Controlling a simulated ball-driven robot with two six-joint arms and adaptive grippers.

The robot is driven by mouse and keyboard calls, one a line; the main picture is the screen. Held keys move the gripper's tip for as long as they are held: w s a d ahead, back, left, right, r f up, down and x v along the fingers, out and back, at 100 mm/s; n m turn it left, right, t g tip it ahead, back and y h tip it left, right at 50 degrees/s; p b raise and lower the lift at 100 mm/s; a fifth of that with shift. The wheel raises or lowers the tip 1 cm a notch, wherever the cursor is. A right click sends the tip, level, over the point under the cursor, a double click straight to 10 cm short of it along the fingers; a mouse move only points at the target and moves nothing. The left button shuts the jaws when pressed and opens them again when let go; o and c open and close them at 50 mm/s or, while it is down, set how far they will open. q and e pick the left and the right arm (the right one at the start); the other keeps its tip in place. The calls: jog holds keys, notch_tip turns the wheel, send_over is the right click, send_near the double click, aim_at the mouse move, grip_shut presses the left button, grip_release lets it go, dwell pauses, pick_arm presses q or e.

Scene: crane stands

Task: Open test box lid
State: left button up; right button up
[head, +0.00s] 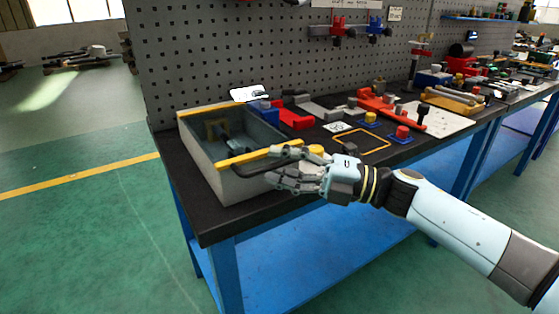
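The test box (212,178) is a grey-white box with yellow strips along its left and front top edges, standing at the left end of the black bench top. Its dark inside shows from above, with a tan bracket-like part in it. I cannot tell whether a clear lid covers it. A dark handle-like bar (247,168) runs along the front yellow strip. My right gripper (279,167), a grey hand with a light blue wrist, is at the box's front right corner. Its fingers are extended and spread apart, around or beside the bar's end. My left gripper is not in view.
Behind and right of the box lie a red block (294,118), a yellow square outline (362,140), a red button (402,132) and a white sheet (440,120). A perforated panel (230,50) closes the back.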

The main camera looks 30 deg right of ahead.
jog(key=shift+w+a, duration=0.15)
jog(key=shift+a, duration=0.05)
grip_shut()
dwell(0.4)
